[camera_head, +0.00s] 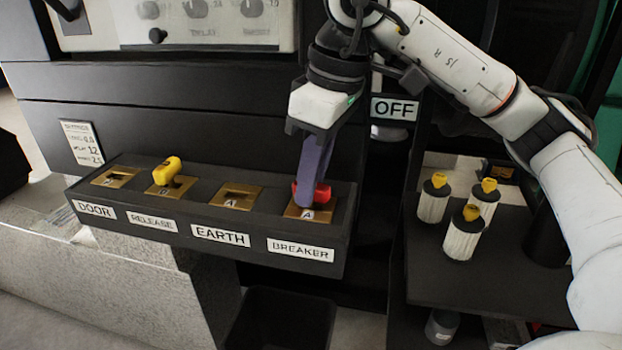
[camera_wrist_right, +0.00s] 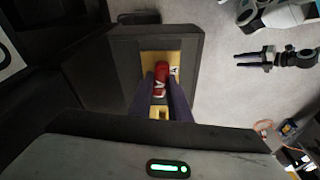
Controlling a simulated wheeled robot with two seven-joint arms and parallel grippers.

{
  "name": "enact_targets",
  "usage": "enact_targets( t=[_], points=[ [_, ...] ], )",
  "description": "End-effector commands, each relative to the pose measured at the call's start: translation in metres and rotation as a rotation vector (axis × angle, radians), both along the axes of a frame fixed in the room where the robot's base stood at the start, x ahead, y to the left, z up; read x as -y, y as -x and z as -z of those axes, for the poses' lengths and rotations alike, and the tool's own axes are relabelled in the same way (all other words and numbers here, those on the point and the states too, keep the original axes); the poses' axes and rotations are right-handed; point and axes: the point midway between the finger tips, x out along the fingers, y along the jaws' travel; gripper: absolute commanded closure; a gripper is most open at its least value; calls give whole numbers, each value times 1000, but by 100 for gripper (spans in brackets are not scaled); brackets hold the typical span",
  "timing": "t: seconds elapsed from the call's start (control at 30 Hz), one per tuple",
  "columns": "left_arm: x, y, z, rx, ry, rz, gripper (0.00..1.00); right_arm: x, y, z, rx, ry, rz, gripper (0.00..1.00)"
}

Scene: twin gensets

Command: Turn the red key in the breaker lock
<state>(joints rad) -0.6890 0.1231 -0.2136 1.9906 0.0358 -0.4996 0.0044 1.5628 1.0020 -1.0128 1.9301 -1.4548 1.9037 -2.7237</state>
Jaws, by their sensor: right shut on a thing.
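The red key (camera_head: 322,195) stands in the brass lock plate (camera_head: 299,213) above the BREAKER label (camera_head: 300,250), at the right end of the black lock box (camera_head: 130,232). My right gripper (camera_head: 308,200) reaches down from above with its purple fingers shut on the red key. In the right wrist view the red key (camera_wrist_right: 161,78) shows between the two fingertips (camera_wrist_right: 160,95), over the brass plate (camera_wrist_right: 148,60). The fingers hide part of the key and the slot. My left gripper is not in the head view.
A yellow key (camera_head: 166,171) stands in the RELEASE lock; the DOOR (camera_head: 115,177) and EARTH (camera_head: 233,197) plates hold no key. Several white ribbed cylinders with yellow tops (camera_head: 462,238) stand on a dark shelf (camera_head: 445,285) at right. An OFF sign (camera_head: 394,109) is behind my right gripper.

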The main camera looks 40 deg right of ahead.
Motion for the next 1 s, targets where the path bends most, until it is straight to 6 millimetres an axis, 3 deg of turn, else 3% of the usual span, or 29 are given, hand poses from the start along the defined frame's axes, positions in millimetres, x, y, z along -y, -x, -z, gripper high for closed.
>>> enact_targets(
  t=[0.47, 0.8, 1.0],
  points=[
    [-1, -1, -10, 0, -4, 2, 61, -1, 0, -2, 1, 2, 703, 100],
    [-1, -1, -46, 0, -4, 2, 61, 0, 0, -5, -1, 4, 1194, 100],
    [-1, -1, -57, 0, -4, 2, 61, 0, 0, -2, -1, 2, 1399, 100]
  ],
)
